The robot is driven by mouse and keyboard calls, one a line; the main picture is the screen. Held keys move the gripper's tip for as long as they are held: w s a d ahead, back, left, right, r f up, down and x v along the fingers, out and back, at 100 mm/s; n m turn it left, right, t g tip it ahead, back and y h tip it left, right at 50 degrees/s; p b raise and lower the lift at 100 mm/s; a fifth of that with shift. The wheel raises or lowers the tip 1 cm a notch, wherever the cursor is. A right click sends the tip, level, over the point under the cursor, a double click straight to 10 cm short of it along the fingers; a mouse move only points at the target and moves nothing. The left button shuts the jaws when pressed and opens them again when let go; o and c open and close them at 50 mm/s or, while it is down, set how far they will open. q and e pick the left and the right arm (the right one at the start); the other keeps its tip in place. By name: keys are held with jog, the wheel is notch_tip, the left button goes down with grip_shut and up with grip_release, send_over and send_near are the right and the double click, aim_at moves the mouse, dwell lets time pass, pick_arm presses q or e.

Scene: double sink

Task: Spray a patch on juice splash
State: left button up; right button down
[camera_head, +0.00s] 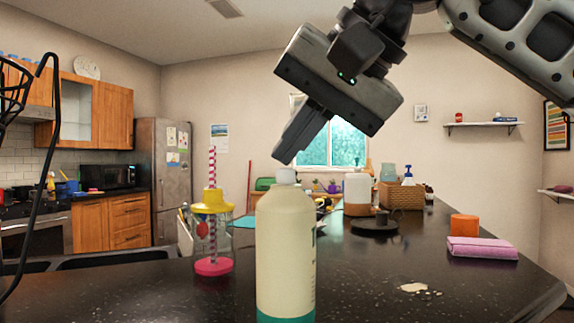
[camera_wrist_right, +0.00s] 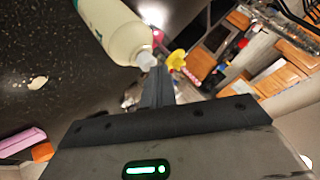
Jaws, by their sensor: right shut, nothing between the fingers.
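A pale cream splash (camera_head: 414,288) lies on the dark counter at the right front; it also shows in the right wrist view (camera_wrist_right: 37,83). A tall cream bottle (camera_head: 285,245) with a white cap and a teal base band stands upright on the counter, left of the splash. It shows at the top of the right wrist view (camera_wrist_right: 118,30). My right gripper (camera_head: 281,158) is shut and empty, its fingertips just above or beside the bottle's cap; I cannot tell whether they touch. My left gripper is not in view.
A clear cup with yellow lid and striped straw (camera_head: 212,235) stands left of the bottle. Behind are a black dish (camera_head: 375,223), a white container (camera_head: 357,192) and a basket (camera_head: 401,194).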

jog(key=shift+f, duration=0.15)
dwell(0.4)
jog(key=shift+f, duration=0.4)
jog(key=shift+r+p, duration=0.3)
jog(key=shift+p, duration=0.15)
dwell(0.4)
